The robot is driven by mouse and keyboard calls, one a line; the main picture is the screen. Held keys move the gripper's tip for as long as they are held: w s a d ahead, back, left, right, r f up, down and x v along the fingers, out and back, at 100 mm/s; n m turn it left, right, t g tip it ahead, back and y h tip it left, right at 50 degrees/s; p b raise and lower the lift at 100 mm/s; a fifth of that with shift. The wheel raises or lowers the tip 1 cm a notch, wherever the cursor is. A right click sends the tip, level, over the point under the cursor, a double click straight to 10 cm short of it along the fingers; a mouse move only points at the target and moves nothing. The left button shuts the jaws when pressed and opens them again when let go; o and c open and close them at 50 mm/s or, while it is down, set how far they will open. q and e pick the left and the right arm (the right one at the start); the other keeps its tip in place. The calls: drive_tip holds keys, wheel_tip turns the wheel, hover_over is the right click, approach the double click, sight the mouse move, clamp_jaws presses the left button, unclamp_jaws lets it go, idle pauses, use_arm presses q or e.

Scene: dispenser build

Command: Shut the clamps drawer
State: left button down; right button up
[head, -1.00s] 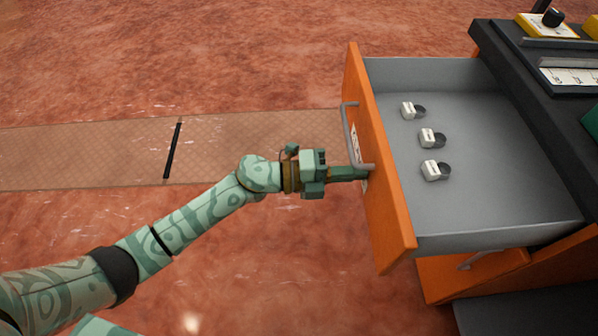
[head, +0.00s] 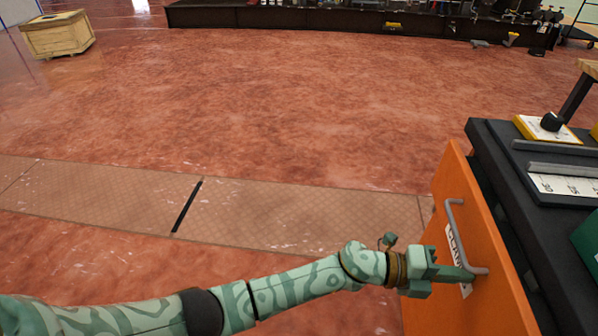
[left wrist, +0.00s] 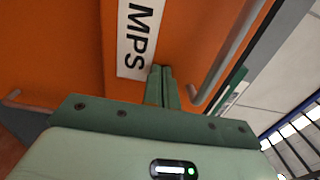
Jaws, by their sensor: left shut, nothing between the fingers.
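The clamps drawer shows its orange front (head: 452,180) at the right of the head view, close to the dark cabinet. A narrow dark strip shows between front and cabinet; the inside and the clamps are hidden. The front bears a white label (head: 455,240), partly covered by my gripper, and a grey bar handle (head: 456,220). My left gripper (head: 470,274) is shut and empty, its fingertips at the front beside the label and the handle's near end. In the left wrist view the fingertips (left wrist: 163,72) meet the orange front beside the label (left wrist: 138,38) reading "MPS"; the handle (left wrist: 230,50) is right of them.
Another handle (left wrist: 22,102) shows at the left of the wrist view. A wooden crate (head: 57,35) stands far off. The red floor left of the drawer is clear.

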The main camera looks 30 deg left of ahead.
sight(480, 277)
use_arm(q)
drive_tip(key=x, duration=0.4)
drive_tip(key=shift+w+d+b, duration=0.1)
drive_tip(key=shift+d+b, duration=0.1)
drive_tip(key=shift+b, duration=0.2)
drive_tip(key=shift+d+r, duration=0.1)
drive_tip(key=shift+r, duration=0.05)
use_arm(e)
drive_tip(key=shift+d+f, duration=0.15)
drive_tip(key=shift+d, duration=0.6)
use_arm(q)
drive_tip(key=shift+r, duration=0.15)
use_arm(e)
drive_tip(key=shift+w+d, duration=0.1)
